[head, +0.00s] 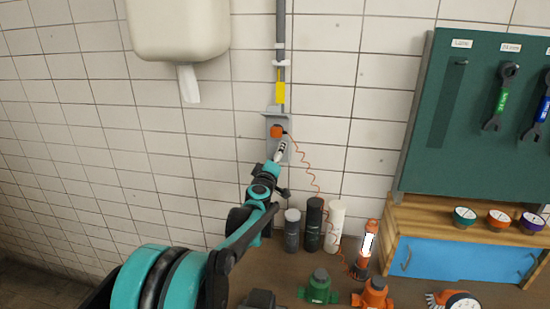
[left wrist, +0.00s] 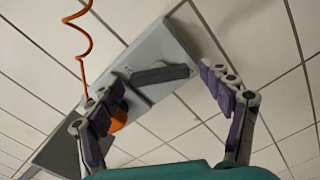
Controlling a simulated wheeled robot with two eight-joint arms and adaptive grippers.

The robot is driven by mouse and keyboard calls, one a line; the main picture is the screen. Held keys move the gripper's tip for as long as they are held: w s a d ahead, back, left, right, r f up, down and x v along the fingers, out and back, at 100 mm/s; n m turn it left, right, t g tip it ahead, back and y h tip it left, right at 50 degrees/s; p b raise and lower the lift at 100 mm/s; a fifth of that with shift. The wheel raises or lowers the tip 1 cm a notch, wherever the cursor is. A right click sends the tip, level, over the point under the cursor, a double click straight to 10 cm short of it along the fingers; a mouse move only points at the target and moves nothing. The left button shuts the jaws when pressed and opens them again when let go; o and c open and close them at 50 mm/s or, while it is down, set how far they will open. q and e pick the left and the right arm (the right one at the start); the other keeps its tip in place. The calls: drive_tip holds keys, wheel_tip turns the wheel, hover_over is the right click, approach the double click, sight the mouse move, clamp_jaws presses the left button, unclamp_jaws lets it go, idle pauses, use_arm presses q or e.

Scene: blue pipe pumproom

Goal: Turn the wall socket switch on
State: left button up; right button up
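The wall socket is a grey box (head: 270,118) on the tiled wall, below a grey conduit, with an orange plug (head: 276,132) in it. In the left wrist view the socket (left wrist: 165,48) lies between and behind my fingers. A dark grey bar-shaped switch (left wrist: 160,75) shows on its face, between the fingertips. The orange plug (left wrist: 119,116) is partly hidden by the left-hand finger. My left gripper (head: 279,155) is at the socket's lower part in the head view; its open, empty fingers show in the left wrist view (left wrist: 163,90). Contact cannot be told. My right gripper is not in view.
A coiled orange cord (head: 313,180) runs from the plug down to an orange lamp (head: 366,250) on the bench. Several bottles (head: 313,225) stand below the socket. A green tool board (head: 480,120) is at right, a white dispenser (head: 178,28) at upper left.

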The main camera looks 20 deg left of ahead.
use_arm(q)
drive_tip(key=v, duration=1.2)
drive_tip(key=shift+d+f, duration=0.1)
drive_tip(key=shift+f, duration=0.05)
